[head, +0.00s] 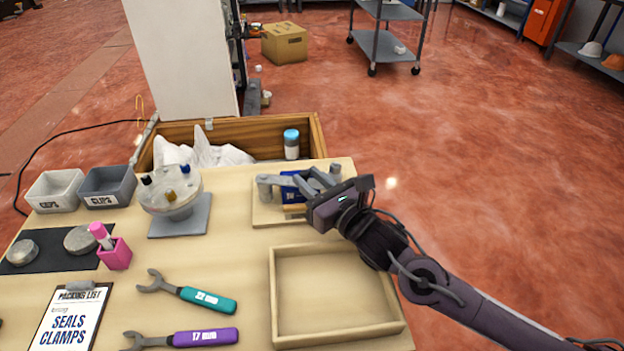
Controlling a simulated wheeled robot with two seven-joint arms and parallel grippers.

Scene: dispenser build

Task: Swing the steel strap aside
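A pale wooden board (262,214) lies at the back right of the table and carries a dark blue block (290,194). A grey steel strap (277,181) runs across the top of the block from a rounded grey end at its left. My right gripper (311,183) reaches in from the right, with its grey fingers at the strap's right part, over the block. The fingers and the strap are much the same grey and overlap, so I cannot tell whether they touch or grip it. My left gripper is out of view.
An empty wooden tray (283,341) sits in front of the board. Left of it are a teal wrench (207,299), a purple wrench (205,338) and a round fixture on a grey plate (180,228). An open wooden crate (318,135) with a blue-capped bottle (291,144) stands behind the table.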

